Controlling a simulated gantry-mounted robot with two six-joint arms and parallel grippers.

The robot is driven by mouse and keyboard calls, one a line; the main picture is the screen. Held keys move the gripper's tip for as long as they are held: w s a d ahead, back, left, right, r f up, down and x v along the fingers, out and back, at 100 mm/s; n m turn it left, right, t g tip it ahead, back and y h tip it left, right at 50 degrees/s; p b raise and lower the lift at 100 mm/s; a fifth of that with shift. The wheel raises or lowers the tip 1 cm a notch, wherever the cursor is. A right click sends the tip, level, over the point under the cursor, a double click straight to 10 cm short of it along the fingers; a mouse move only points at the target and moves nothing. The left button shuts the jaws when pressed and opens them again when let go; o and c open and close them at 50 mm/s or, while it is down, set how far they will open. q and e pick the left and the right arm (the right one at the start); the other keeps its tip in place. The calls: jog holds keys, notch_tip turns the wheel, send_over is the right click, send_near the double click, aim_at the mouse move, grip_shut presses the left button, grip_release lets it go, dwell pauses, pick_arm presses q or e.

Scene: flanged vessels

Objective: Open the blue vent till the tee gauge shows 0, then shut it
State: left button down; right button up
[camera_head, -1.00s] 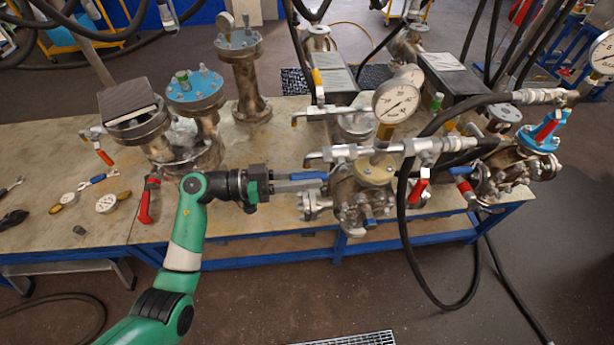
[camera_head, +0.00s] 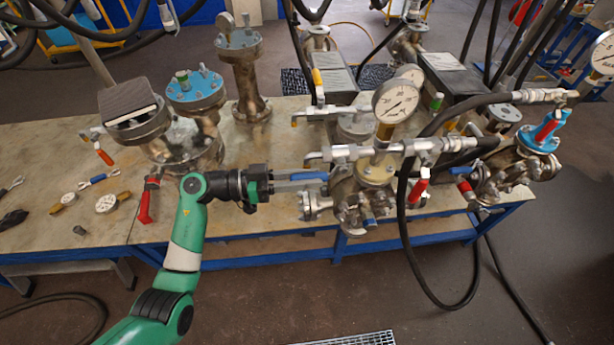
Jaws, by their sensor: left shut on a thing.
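The blue vent handle (camera_head: 309,176) lies roughly level, pointing left from the valve at the near vessel (camera_head: 362,200). My left gripper (camera_head: 300,181) is shut on the blue handle from the left, and its fingers cover part of it. The tee gauge (camera_head: 396,101) is a round white dial standing above the metal tee pipe (camera_head: 350,152) over this vessel. Its needle is too small to read surely. My right gripper is not in view.
A black hose (camera_head: 403,215) loops down in front of the bench to the right of the vessel. Red-handled valves (camera_head: 419,186) sit close on the right. Another flanged vessel (camera_head: 195,95) stands at the left. Loose gauges (camera_head: 106,204) lie on the left bench.

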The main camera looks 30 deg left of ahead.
pick_arm(q)
jog(key=shift+f, duration=0.15)
jog(key=shift+f+t+h+b, duration=0.5)
jog(key=shift+f+h+b, duration=0.2)
jog(key=shift+w+d+f+t+h+b, duration=0.2)
jog(key=shift+f+t+h+b, duration=0.4)
jog(key=shift+b, duration=1.05)
jog(key=shift+w+d+f+t+h+b, duration=0.2)
jog(key=shift+f+t+h+b, duration=0.45)
jog(key=shift+b, duration=0.95)
jog(key=shift+w+d+f+t+h+b, duration=0.1)
jog(key=shift+d+f+t+h+b, duration=0.35)
jog(key=shift+b, duration=1.2)
jog(key=shift+a+r+h, duration=0.2)
jog(key=shift+a+h, duration=0.1)
